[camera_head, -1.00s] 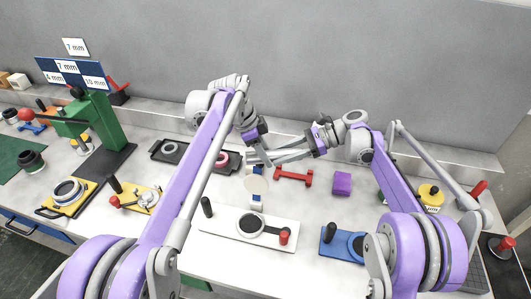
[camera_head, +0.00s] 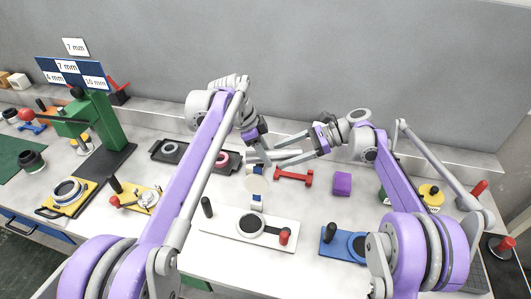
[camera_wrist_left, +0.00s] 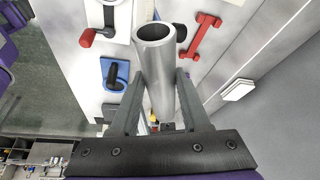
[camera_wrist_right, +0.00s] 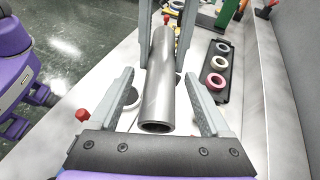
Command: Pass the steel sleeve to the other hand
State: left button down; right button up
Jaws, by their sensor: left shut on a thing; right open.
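The steel sleeve (camera_wrist_left: 157,75) is a plain grey metal tube. In the left wrist view it lies between the fingers of my left gripper (camera_wrist_left: 155,85), which is shut on it, with its open end pointing away from the wrist. In the right wrist view the sleeve (camera_wrist_right: 162,90) runs between the spread fingers of my right gripper (camera_wrist_right: 161,74), with gaps on both sides and its open end near the palm. My left gripper's fingers (camera_wrist_right: 165,30) hold its far part. In the head view the two grippers meet above the bench, and the sleeve is hard to separate from the fingers.
Below are a white plate with a ring (camera_head: 220,222), a blue fixture (camera_head: 330,247), a red dumbbell-shaped piece (camera_head: 293,177) and a purple block (camera_head: 342,184). A black tray of rings (camera_head: 160,157) and a green stand (camera_head: 100,125) are left. A wall closes the back.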

jog(key=s+v, duration=0.1)
jog(key=v, duration=0.9)
jog(key=s+f+n+t+h, duration=0.2)
jog(key=s+f+n+h, duration=0.2)
jog(key=s, duration=0.6)
jog(key=s+f+n+t+h, duration=0.2)
jog(key=s+f+n+h, duration=0.3)
jog(key=s, duration=0.5)
jog(key=s+d+f+n+t+h, duration=0.1)
jog(key=s+f+n+t+h, duration=0.1)
jog(key=s+f+n+h, duration=0.2)
jog(key=s+f+n, duration=0.3)
jog(key=s, duration=0.3)
jog(key=shift+s+n+t, duration=0.15)
jog(key=shift+n+t, duration=0.15)
jog(key=shift+n, duration=0.1)
jog(key=shift+d, duration=0.1)
